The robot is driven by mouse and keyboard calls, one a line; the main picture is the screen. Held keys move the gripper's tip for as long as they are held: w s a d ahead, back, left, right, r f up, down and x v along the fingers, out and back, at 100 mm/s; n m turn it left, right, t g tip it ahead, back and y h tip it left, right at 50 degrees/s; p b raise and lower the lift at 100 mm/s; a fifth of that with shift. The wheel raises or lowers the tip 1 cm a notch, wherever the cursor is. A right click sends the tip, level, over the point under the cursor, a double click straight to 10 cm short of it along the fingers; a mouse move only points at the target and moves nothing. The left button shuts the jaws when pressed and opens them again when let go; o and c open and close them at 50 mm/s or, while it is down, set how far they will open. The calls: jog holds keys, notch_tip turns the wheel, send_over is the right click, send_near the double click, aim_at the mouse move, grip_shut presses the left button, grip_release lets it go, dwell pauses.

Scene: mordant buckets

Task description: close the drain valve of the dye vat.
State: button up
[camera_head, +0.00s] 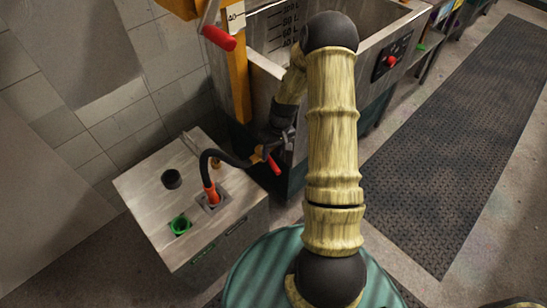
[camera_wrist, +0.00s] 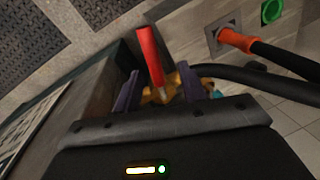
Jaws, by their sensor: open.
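The dye vat (camera_head: 375,60) is a steel tub with a litre scale inside and a control panel at the right. Its drain valve has a red lever (camera_head: 274,165) low by the vat's near left corner, partly hidden by my arm. In the wrist view the red lever (camera_wrist: 150,58) sticks up from the brass valve body (camera_wrist: 160,96). My gripper (camera_head: 284,138) is open at the valve. In the wrist view its two purple fingers (camera_wrist: 161,84) stand apart, one on each side of the lever's base. I cannot tell whether they touch it.
A steel cabinet (camera_head: 145,185) stands left of the valve, with a green socket (camera_head: 180,225) and an orange plug (camera_head: 211,195) on top. A black hose (camera_head: 230,157) runs from the plug towards the valve.

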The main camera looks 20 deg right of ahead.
aim_at(270, 163)
jog(key=r, duration=0.5)
jog(key=shift+w+a+r, duration=0.1)
jog(key=shift+w+a, duration=0.05)
jog(key=shift+a, duration=0.1)
jog(key=shift+r, duration=0.1)
jog(key=c, duration=0.5)
jog(key=shift+a+r, duration=0.2)
jog(key=shift+r, duration=0.15)
grip_shut()
jog(key=s+a+r+t+h, duration=0.1)
jog(key=s+a+r, duration=0.3)
jog(key=s+r, duration=0.4)
jog(key=s+a+r+m+t+h, duration=0.1)
jog(key=s+a+r, duration=0.3)
jog(key=s+r, duration=0.4)
jog(key=shift+a+r+t, duration=0.15)
jog(key=shift+t, duration=0.25)
